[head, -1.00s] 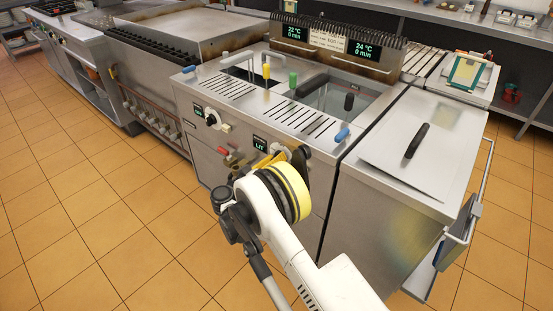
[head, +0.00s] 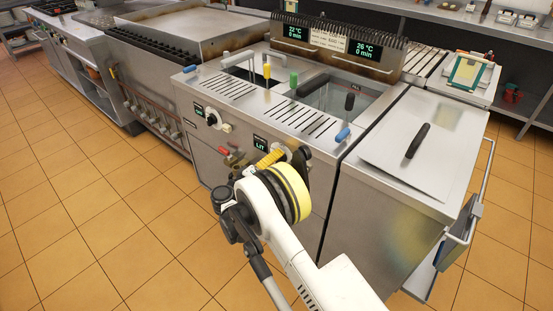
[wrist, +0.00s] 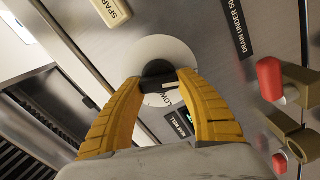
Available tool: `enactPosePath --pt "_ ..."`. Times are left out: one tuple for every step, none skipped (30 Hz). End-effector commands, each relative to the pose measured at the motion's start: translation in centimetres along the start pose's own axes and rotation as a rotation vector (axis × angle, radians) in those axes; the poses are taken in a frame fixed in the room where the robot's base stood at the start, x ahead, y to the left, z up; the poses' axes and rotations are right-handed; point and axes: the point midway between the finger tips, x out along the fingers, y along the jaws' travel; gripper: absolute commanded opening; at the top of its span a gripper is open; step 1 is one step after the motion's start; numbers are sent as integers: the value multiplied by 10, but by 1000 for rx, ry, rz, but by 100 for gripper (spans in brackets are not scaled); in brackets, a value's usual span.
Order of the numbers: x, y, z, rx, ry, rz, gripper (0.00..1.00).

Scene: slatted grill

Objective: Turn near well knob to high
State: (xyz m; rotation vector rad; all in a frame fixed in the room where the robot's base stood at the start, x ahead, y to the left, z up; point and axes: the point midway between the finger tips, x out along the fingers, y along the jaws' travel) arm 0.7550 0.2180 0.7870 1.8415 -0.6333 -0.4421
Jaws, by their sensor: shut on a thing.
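The near well knob (wrist: 158,72) is black and sits on a round white dial plate (wrist: 176,50) on the steel front panel. The word LOW shows on the dial by the fingers; other marks are hidden. My gripper (wrist: 156,84) has its two yellow ribbed fingers shut on the knob, one on each side. In the head view my gripper (head: 271,157) is at the fryer front, beside a small display reading LIT (head: 260,144). My wrist mostly hides the knob there. The right-hand fryer well (head: 345,97) has a display reading 26 °C (head: 366,49).
Another knob (head: 212,117) sits to the left on the same panel. Red handles (head: 230,155) are below it, and a red handle (wrist: 270,79) shows close by in the wrist view. A steel cabinet (head: 400,200) stands right of the fryer. Tiled floor in front is open.

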Motion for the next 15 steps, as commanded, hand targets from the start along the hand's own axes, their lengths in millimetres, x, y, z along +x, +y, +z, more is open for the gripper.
enactPosePath --pt "1 1 0 -2 0 1 11" --pt "1 1 0 -3 0 1 11" --pt "1 1 0 -4 0 1 11" --pt "1 1 0 -4 0 1 11" --pt "1 1 0 -4 0 1 11" --pt "1 1 0 -4 0 1 11" --pt "1 1 0 -4 0 1 11" --pt "1 1 0 -4 0 1 11" --pt "1 1 0 -3 0 1 11" --pt "1 1 0 -3 0 1 11" --pt "1 1 0 -3 0 1 11" --pt "1 1 0 -3 0 1 54" --pt "1 1 0 -3 0 1 63" --pt "1 0 0 -3 0 1 65" --pt "1 0 0 -3 0 1 65"
